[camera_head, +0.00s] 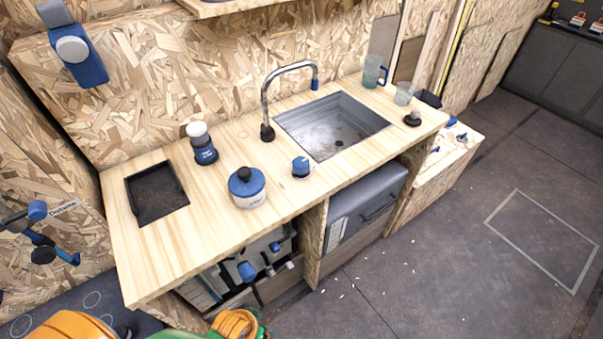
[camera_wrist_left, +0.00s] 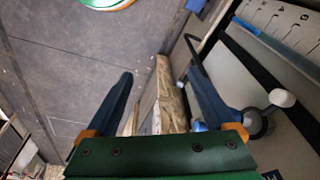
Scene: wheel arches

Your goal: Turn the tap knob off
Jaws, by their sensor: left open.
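A curved metal tap (camera_head: 268,95) with a blue tip stands behind the sink (camera_head: 335,125) on the wooden counter. A blue and dark round knob-like piece (camera_head: 301,167) sits on the counter at the sink's front left; I cannot tell whether it is the tap knob. My left gripper (camera_wrist_left: 158,60) is open, with nothing visible between its dark fingers. In the wrist view a white-ended knob (camera_wrist_left: 282,98) on a grey base is close to its right finger; whether they touch is unclear. Its fingers cannot be clearly made out in the head view. My right gripper is not in view.
A blue-lidded pot (camera_head: 246,187), a white-topped bottle (camera_head: 202,143) and a black tray (camera_head: 156,193) occupy the counter's left. Two cups, one a mug (camera_head: 374,71), stand at the right. Under the counter are containers and a grey box (camera_head: 367,203). Open floor (camera_head: 430,270) lies in front.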

